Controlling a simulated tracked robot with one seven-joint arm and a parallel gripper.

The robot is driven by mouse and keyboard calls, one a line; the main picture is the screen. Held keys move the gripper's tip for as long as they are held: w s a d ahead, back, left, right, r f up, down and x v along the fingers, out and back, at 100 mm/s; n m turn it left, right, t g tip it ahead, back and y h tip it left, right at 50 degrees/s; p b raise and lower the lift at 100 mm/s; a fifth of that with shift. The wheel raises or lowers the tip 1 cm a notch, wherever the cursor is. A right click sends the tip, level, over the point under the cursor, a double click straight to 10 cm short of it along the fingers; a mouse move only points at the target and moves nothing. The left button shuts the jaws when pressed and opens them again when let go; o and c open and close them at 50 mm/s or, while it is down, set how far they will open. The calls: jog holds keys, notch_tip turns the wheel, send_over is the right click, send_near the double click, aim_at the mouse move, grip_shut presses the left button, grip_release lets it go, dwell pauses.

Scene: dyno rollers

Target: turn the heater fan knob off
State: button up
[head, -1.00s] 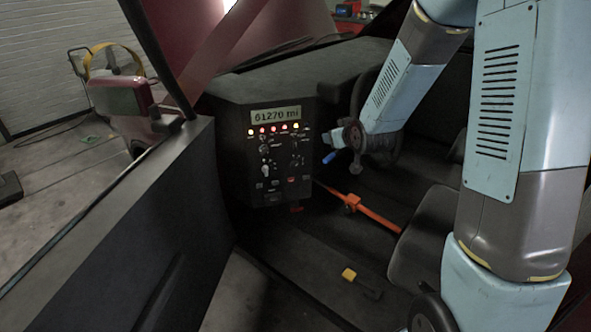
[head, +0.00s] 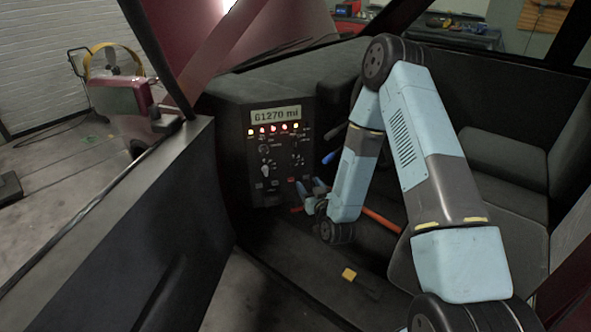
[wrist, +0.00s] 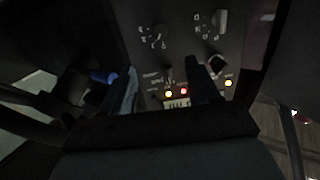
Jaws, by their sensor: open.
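The dark dash panel (head: 272,185) carries several knobs below its lit display. I cannot read the labels, so I cannot tell which one is the heater fan knob. One knob (head: 266,162) with a pale pointer sits at the panel's centre left, and other knobs (head: 298,160) sit at its right. My gripper (head: 311,186) is open at the panel's lower right, its blue fingers apart with nothing between them. The wrist view shows the panel upside down, with a large knob (wrist: 219,20) and a smaller dial (wrist: 158,37) beyond the fingers; no finger visibly grips a knob.
The display (head: 276,114) reads 61270 mi above a row of lit lamps. A blue-tipped lever (head: 328,158) is right of the panel. An orange bar (head: 382,220) lies behind my forearm. Seats (head: 480,195) stand at right.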

aim_at(295, 166)
jog(key=x, duration=1.3)
jog(key=shift+a+f, duration=0.15)
jog(key=shift+f, duration=0.25)
jog(key=c, duration=1)
